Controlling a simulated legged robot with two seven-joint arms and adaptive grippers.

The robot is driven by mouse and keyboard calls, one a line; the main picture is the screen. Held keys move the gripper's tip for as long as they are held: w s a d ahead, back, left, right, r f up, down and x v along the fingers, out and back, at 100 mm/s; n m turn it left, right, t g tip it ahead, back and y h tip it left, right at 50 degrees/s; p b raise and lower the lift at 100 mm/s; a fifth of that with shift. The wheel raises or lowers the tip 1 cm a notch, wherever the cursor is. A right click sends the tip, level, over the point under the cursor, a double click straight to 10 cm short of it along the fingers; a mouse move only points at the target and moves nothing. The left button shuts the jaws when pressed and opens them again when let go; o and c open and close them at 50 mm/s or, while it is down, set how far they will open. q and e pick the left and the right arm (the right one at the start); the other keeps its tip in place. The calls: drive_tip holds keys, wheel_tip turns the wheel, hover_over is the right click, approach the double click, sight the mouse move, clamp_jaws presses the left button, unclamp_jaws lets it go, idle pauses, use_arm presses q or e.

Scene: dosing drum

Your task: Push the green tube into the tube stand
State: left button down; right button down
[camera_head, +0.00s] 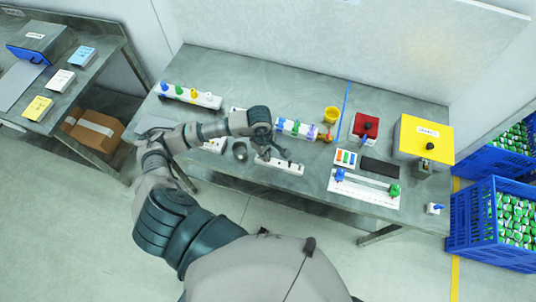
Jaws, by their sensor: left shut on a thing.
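My left arm comes in from the left, and its dark gripper (284,154) is low over the near middle of the bench. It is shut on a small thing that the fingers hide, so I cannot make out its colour. A white stand (290,168) with dark openings lies right at the fingertips. Behind it, a white rack (313,131) holds several coloured tubes, a green one (295,127) among them. Another white rack (208,100) at the back left holds blue, green, yellow and white pieces. My right gripper is not in view.
Right of the gripper are a yellow cup (331,115), a red box (365,127), a yellow box (424,139) and a white panel (365,193) with blue and green knobs. A dark round dish (240,151) is left of the stand. Blue crates (492,226) stand at the far right.

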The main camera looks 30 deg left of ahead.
use_arm(q)
drive_tip(key=shift+a+f, duration=0.1)
drive_tip(key=shift+a, duration=0.3)
drive_tip(key=c, duration=1.4)
unclamp_jaws()
drive_tip(key=shift+d, duration=0.25)
wheel_tip(320, 180, up, 12)
drive_tip(key=shift+a, duration=0.35)
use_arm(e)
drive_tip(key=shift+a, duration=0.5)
use_arm(q)
drive_tip(key=shift+a, duration=0.1)
drive_tip(key=shift+f, duration=0.1)
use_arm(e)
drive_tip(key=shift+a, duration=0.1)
